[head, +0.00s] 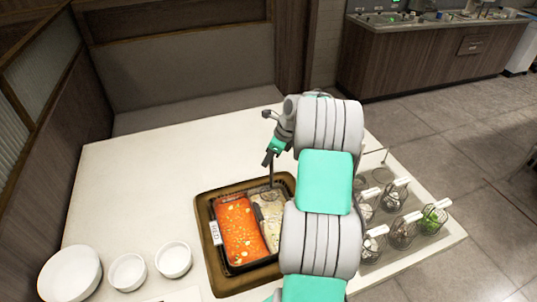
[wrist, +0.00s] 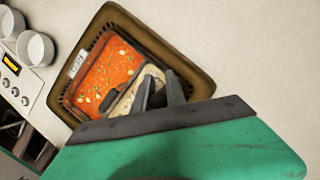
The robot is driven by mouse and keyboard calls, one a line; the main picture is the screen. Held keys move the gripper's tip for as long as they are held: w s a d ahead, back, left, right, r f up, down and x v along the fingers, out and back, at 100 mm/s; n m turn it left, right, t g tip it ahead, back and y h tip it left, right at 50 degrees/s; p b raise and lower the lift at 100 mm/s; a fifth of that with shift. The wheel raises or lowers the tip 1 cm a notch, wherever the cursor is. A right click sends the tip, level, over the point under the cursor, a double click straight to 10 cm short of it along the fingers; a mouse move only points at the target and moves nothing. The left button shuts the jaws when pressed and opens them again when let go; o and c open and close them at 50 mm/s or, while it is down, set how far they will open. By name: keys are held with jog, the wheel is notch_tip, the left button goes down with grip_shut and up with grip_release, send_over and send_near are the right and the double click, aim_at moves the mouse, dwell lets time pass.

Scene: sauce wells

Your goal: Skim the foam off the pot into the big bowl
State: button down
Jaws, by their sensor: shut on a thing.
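The pot (head: 203,225) is a dark rectangular vessel set in a brown surround on the white table. One compartment holds red-orange broth (head: 238,228) with pale flecks; the other holds pale, whitish broth (head: 267,216), partly hidden by my arm. My gripper (head: 271,156) is above the far end of the pot, shut on the handle of a skimmer (head: 271,176). The skimmer reaches down to the pale side; its head is hard to make out. My fingers also show over the pale side in the wrist view (wrist: 160,90). The big bowl (head: 70,273) is white, at the table's left.
Two smaller white bowls (head: 127,272) (head: 173,260) stand between the big bowl and the pot. Several glass jars (head: 402,232) with white handles or tags stand right of my arm. The table behind the pot is clear; a bench (head: 190,75) borders it.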

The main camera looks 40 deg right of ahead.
jog(key=shift+f+b, duration=0.75)
jog(key=shift+f, duration=2.2)
jog(key=shift+s, duration=0.1)
jog(key=shift+s+a+p, duration=1.1)
jog(key=shift+s+p, duration=0.25)
jog(key=shift+s, duration=2.65)
jog(key=shift+s+a+p, duration=1.05)
jog(key=shift+s+p, duration=0.25)
jog(key=shift+s, duration=2.7)
notch_tip(320, 180, up, 7)
jog(key=p, duration=0.4)
jog(key=shift+r, duration=0.25)
